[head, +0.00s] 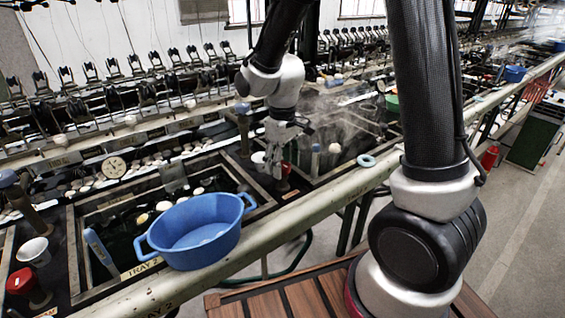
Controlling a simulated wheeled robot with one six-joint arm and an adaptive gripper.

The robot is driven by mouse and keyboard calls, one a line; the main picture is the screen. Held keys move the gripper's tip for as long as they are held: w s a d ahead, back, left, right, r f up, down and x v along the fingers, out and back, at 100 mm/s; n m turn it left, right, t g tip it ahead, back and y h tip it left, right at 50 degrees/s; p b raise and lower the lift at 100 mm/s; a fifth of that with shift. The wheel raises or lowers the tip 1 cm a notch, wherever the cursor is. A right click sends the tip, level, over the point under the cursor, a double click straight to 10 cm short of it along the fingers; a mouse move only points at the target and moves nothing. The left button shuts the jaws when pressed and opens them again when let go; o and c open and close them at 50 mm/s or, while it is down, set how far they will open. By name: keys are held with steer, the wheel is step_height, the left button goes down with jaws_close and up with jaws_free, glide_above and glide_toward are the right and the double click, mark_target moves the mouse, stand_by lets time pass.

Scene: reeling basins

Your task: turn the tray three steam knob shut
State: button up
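A red knob (283,171) stands on the divider between two basins, right of the Tray 2 basin (78,235); I take it for the tray three steam knob, but its label is too small to read. My gripper (272,168) points down just left of this knob, over the divider. I cannot tell whether it touches the knob, and its finger opening is too small to make out. Faint steam (350,115) hangs over the basin to the right of the knob.
A blue tub (195,232) sits on the front edge of the Tray 2 basin. Another red knob (20,281) and a white cup (34,252) are at the left. A second pale cup (258,158) is beside my gripper.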

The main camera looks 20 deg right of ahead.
mark_target(284, 165)
step_height(284, 165, up, 12)
stand_by(0.7)
steer(key=s+d+r+m+t, duration=0.2)
steer(key=s+d+r+m, duration=0.1)
steer(key=s+d, duration=0.4)
steer(key=s+d+r+m+t, duration=0.2)
steer(key=s+d, duration=0.6)
steer(key=s, duration=0.4)
step_height(284, 165, up, 2)
steer(key=shift+s+r+m, duration=0.1)
steer(key=shift+s+m, duration=0.05)
steer(key=shift+m, duration=0.55)
